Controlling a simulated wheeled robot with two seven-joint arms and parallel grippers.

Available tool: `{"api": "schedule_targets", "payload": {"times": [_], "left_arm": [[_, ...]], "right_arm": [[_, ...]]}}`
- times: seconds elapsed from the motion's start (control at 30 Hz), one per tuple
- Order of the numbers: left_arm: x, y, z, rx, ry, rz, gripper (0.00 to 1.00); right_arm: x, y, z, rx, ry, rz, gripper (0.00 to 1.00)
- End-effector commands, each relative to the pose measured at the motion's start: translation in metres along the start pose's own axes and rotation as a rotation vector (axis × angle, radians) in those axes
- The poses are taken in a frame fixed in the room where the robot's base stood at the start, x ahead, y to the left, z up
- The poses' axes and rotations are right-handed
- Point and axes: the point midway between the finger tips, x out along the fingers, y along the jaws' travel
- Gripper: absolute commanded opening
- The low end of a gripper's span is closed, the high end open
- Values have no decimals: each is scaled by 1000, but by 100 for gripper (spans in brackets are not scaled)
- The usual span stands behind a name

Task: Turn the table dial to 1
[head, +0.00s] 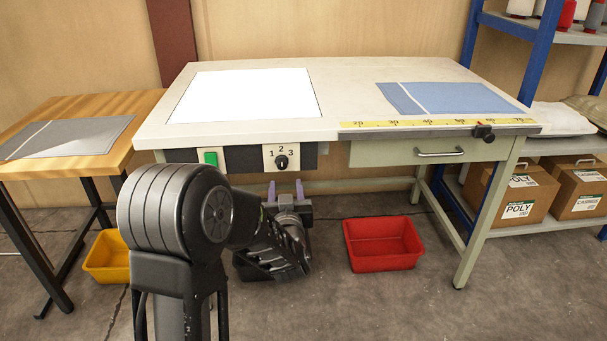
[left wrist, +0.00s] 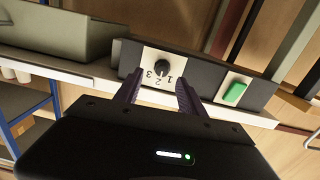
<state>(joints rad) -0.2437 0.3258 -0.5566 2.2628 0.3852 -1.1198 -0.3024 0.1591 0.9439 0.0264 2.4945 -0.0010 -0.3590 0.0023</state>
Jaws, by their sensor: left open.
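The table dial (head: 281,162) is a small black knob on a pale plate marked 1, 2 and 3, on the dark panel under the table's front edge. The 1 is left of the knob, the 2 above it and the 3 right. I cannot tell for sure which number it points to. My left gripper (head: 285,190) is open, its two purple fingers apart and empty, just below the dial. In the left wrist view the dial (left wrist: 162,67) appears upside down, beyond and between the fingertips (left wrist: 160,88), not touched. My right gripper is not in view.
A green button (head: 211,158) sits on the same panel, left of the dial. A drawer with a handle (head: 440,153) is to the right. A red bin (head: 382,268) and a yellow bin (head: 104,278) stand on the floor. White and blue cloths lie on the table.

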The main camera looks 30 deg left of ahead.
Motion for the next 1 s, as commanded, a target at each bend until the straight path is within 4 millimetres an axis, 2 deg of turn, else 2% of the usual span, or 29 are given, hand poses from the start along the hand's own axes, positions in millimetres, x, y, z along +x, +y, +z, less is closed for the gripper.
{"api": "schedule_targets", "payload": {"times": [0.13, 0.43, 0.57, 1.0], "left_arm": [[-1, -5, -11, 30, 43, -23, 47], [0, -4, -10, 35, 41, -19, 47], [6, -3, -9, 35, 40, -19, 47], [67, -5, -11, 35, 41, -19, 47]], "right_arm": [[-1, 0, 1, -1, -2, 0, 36], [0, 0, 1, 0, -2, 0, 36], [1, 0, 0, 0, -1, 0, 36], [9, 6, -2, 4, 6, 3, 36]]}}
